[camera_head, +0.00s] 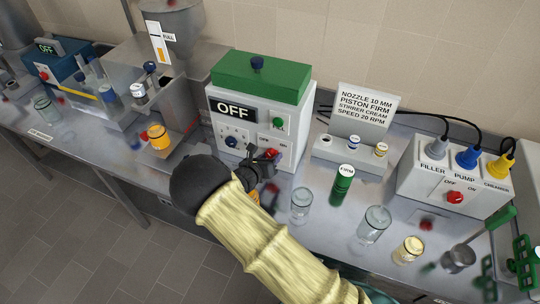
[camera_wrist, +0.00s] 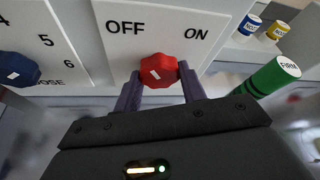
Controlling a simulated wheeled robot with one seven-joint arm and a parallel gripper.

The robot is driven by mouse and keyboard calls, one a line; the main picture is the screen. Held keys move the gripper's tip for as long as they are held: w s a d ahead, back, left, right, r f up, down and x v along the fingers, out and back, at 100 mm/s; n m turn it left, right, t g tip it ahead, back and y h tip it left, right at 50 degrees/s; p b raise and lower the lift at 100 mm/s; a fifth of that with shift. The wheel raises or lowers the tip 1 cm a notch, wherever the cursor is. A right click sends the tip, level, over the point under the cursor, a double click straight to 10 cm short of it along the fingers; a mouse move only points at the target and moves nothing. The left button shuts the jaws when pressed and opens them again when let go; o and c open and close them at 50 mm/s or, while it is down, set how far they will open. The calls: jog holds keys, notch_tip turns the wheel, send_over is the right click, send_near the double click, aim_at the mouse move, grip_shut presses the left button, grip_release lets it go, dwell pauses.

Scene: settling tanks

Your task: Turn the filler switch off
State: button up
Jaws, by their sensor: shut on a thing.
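The white machine (camera_head: 238,149) with a green top stands in the middle of the bench in the head view. Its display (camera_head: 233,110) reads OFF. On its front is a red knob (camera_head: 272,154), which also shows in the wrist view (camera_wrist: 158,70) below the printed words OFF and ON. My gripper (camera_head: 266,162) is shut on this red knob, one finger on each side in the wrist view (camera_wrist: 159,78). A small white mark sits on the knob's face; I cannot tell for certain which word it points at. My arm hides the bench in front of the machine.
At right a white box (camera_head: 433,185) marked FILLER, PUMP and CREAMER has plugs and its own red knob (camera_head: 455,197). A green tube (camera_head: 341,186), glass jars (camera_head: 373,226) and a sign stand (camera_head: 360,118) are right of my arm. A blue machine (camera_head: 59,70) stands at far left.

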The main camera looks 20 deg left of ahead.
dwell(0.3)
jog(key=o, duration=1)
jog(key=shift+s, duration=0.15)
jog(key=b+v, duration=0.3)
jog(key=v, duration=1.4)
jog(key=shift+s+a+b, duration=0.1)
jog(key=shift+s+b, duration=0.05)
jog(key=shift+b, duration=0.2)
